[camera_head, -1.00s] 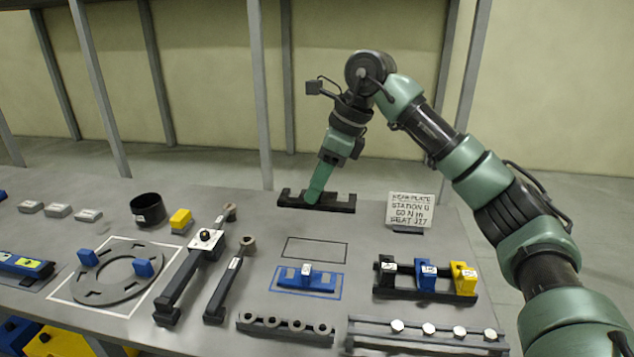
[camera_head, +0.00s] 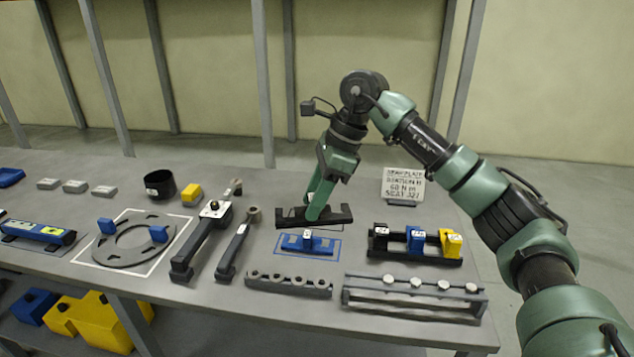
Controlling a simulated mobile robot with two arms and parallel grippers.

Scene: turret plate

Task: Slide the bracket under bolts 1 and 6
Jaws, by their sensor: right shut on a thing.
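My right gripper (camera_head: 317,214) is shut on a long black notched bar (camera_head: 342,214), which may be the bracket. The bar is slightly tilted, just behind a blue pronged piece (camera_head: 308,244) in a blue outline. I cannot tell whether it touches the table. The grey ring plate (camera_head: 122,261) lies at left inside a white outline, with two blue blocks (camera_head: 106,226) on it. No bolt numbers are legible. Several pale-headed bolts (camera_head: 416,284) stand in a front rack (camera_head: 400,305). My left gripper is not in view.
Two dark wrench-like tools (camera_head: 233,250) lie between ring and bar. A rack with black, blue and yellow blocks (camera_head: 451,243) stands right, a sign (camera_head: 403,186) behind it. A black cup (camera_head: 160,184) and yellow block (camera_head: 191,195) are behind the ring. The table's back middle is clear.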

